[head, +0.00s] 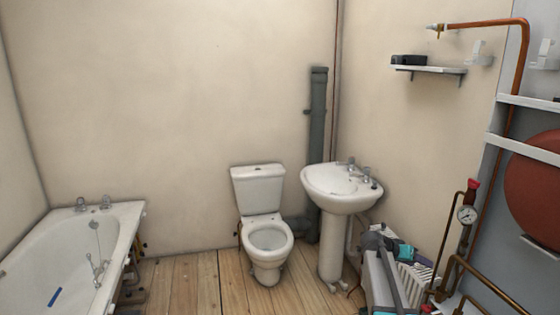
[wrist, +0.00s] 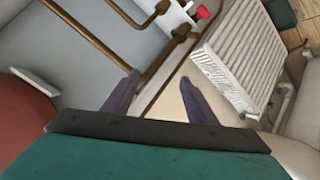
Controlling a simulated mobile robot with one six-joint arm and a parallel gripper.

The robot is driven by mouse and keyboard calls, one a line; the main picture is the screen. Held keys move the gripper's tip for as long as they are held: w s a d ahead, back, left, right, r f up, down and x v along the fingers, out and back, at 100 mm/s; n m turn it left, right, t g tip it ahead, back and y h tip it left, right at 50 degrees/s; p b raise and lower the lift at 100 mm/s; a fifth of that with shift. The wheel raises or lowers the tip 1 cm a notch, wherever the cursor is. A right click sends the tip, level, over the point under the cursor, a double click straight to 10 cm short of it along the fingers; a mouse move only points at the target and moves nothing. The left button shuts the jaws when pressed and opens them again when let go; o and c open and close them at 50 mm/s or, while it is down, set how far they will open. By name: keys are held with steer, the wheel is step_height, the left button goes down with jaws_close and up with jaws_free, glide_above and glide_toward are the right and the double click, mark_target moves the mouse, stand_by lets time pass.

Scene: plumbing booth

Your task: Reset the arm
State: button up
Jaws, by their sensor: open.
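My gripper shows in the wrist view (wrist: 159,77) as two dark purple-grey fingers standing apart on a dark bar, with teal behind it. The gap between the fingers is empty, with a pale surface and a pipe beyond it. In the head view part of my arm, grey and teal, shows at the lower right in front of the radiator (head: 424,279). The fingers cannot be made out clearly there.
Copper pipes (wrist: 92,32), the radiator (wrist: 236,62) and a red vessel (wrist: 22,132) surround my gripper's view. A pressure gauge (head: 466,214) stands at the right. The basin (head: 340,186), toilet (head: 266,240) and bath (head: 70,255) are further left. Wooden floor (head: 195,285) is bare between bath and toilet.

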steer(key=s+a+f+n+g+y, duration=0.1)
steer(key=s+a+f+y, duration=0.1)
steer(key=s+a+f, duration=0.55)
steer(key=s+a+f+n+g+y, duration=0.1)
steer(key=s+a+f+n+g, duration=0.15)
steer(key=s+f, duration=0.85)
steer(key=s+a+f+n+g+y, duration=0.15)
steer(key=s+a+f, duration=0.35)
steer(key=f, duration=0.9)
steer(key=s+a+f+n+g+y, duration=0.1)
steer(key=s+a+f+y, duration=0.1)
steer(key=s+a, duration=0.3)
steer(key=s+a+f+n+g+y, duration=0.1)
steer(key=s+a+f, duration=0.3)
steer(key=s, duration=0.9)
steer(key=s+a+f+n+g+y, duration=0.1)
steer(key=s+a+f+y, duration=0.1)
steer(key=s+a, duration=0.6)
steer(key=shift+s+f+g+y, duration=0.3)
steer(key=shift+s+f+y, duration=0.1)
steer(key=shift+s+y, duration=0.3)
steer(key=shift+w, duration=0.15)
steer(key=c, duration=0.5)
steer(key=shift+c, duration=0.2)
